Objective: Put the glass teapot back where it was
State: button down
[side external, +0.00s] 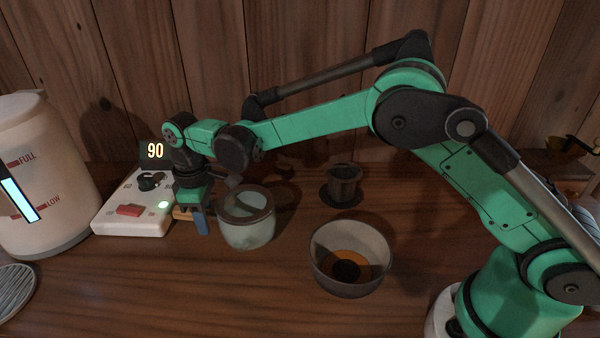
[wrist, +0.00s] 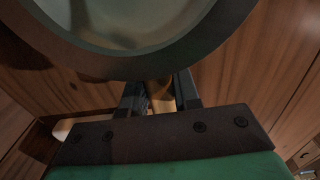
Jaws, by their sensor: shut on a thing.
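The glass teapot (side external: 248,232), with a dark ring around its top, is upright left of the middle in the side view. In the wrist view its round rim (wrist: 140,66) fills the top. My gripper (side external: 194,218) is at the teapot's left side. In the wrist view my gripper (wrist: 160,98) has its two fingers closed on the teapot's light wooden handle (wrist: 159,92). I cannot tell whether the teapot's base touches the table; the handle is mostly hidden by the fingers in the side view.
A white control box (side external: 130,212) with a red switch and a display reading 90 (side external: 155,151) stands left, beside a large white water tank (side external: 40,190). A grey bowl (side external: 380,265) with brown contents and a dark cup (side external: 344,183) stand right. A ribbed disc (side external: 14,290) lies front left.

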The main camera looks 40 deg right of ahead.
jog(key=shift+f, duration=1.05)
jog(key=shift+f, duration=0.1)
jog(key=c, duration=0.6)
grip_release()
jog(key=shift+c, duration=0.2)
notch_tip(320, 180, up, 12)
jog(key=shift+d+r, duration=0.1)
jog(key=s+d+r+m+t, duration=0.2)
jog(key=s+d+r+m, duration=0.15)
jog(key=d, duration=0.25)
jog(key=s+d+f+m+t, duration=0.3)
jog(key=s+d+m+t, duration=0.2)
jog(key=s+d, duration=0.4)
jog(key=s, duration=0.3)
jog(key=shift+s, duration=0.4)
